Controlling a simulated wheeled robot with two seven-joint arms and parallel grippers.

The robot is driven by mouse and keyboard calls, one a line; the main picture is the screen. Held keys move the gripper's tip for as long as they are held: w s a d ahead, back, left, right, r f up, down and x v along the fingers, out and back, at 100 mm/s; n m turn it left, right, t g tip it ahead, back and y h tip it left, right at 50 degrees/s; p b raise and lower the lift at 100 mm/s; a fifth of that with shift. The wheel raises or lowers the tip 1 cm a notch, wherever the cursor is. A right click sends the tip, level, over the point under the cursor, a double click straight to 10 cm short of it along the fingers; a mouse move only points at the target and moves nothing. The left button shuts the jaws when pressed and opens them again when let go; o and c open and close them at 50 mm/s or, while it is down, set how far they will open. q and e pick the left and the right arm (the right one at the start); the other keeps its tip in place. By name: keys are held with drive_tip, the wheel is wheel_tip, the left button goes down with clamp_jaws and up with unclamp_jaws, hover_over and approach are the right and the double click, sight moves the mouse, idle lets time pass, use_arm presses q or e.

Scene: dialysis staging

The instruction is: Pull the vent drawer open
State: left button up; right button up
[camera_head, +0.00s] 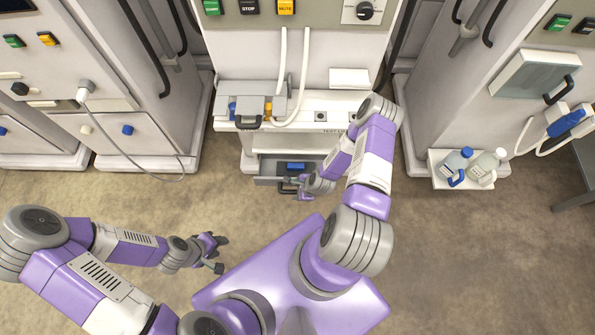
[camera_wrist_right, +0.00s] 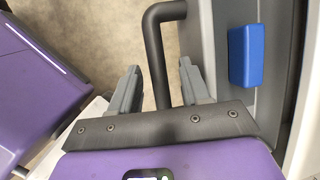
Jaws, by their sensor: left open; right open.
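The vent drawer (camera_head: 268,170) is a grey drawer low on the central machine, with a blue block (camera_head: 296,166) at it. I cannot tell how far it stands out. The block also shows in the right wrist view (camera_wrist_right: 250,55). My right gripper (camera_head: 303,188) is open at the drawer's dark bar handle (camera_head: 287,190). In the right wrist view the handle (camera_wrist_right: 154,45) runs between the two spread fingers of the gripper (camera_wrist_right: 160,82), with gaps visible. My left gripper (camera_head: 218,253) is open and empty above the floor, left of my base.
The central machine's shelf (camera_head: 300,112) with white tubes overhangs the drawer. A machine (camera_head: 110,85) stands at the left. At the right, a low ledge (camera_head: 440,180) holds a blue-capped bottle (camera_head: 455,162) and a white bottle (camera_head: 486,166). The floor (camera_head: 470,260) at the front right is clear.

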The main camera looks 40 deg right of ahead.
drive_tip(key=p+v, duration=0.3)
drive_tip(key=v, duration=0.4)
drive_tip(key=shift+r, duration=0.25)
drive_tip(key=shift+s, duration=0.1)
drive_tip(key=s+a+r+n+g+y+p, duration=0.1)
drive_tip(key=s+a+r+n+g+p, duration=0.1)
drive_tip(key=a+r+n, duration=1.3)
drive_tip(key=a+n+g+p, duration=0.1)
drive_tip(key=n, duration=0.6)
drive_tip(key=shift+s+g+y, duration=0.3)
drive_tip(key=shift+s, duration=0.1)
